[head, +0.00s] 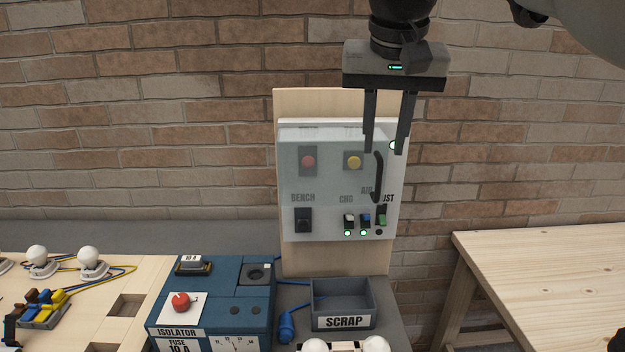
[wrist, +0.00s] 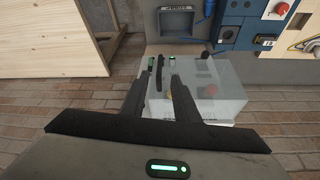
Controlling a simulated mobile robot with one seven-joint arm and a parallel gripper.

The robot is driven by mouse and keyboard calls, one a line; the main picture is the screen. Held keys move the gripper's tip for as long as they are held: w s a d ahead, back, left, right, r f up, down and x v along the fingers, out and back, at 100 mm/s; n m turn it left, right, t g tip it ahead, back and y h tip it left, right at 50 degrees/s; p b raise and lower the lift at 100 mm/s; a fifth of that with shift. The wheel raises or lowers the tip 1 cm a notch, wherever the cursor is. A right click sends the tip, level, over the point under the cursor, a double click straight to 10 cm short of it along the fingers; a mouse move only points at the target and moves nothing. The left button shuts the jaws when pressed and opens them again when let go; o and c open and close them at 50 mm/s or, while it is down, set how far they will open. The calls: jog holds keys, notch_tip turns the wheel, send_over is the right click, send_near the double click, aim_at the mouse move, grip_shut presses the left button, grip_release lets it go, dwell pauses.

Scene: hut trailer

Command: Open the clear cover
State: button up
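The clear cover (head: 327,215) is a see-through panel closed over a control box on an upright wooden board. Behind it show a red button, a yellow button, a black switch and several small switches. Its black curved handle (head: 377,178) is on the right side; it also shows in the wrist view (wrist: 159,75). My gripper (head: 384,150) points down in front of the cover's upper right, with its two fingers apart and nothing between them. In the wrist view the handle lies beyond and between the fingertips (wrist: 156,80). I cannot tell whether a finger touches the cover.
A blue isolator box (head: 215,295) with a red knob stands at lower left. A grey scrap bin (head: 343,320) sits below the board. A wooden table (head: 550,260) is at right, and a brick wall (head: 150,130) is behind. Bulbs and wires lie at far left.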

aim_at(379, 176)
jog(key=b+x, duration=0.1)
jog(key=x, duration=0.9)
jog(key=shift+w+f, duration=0.2)
jog(key=shift+f, duration=0.2)
grip_shut()
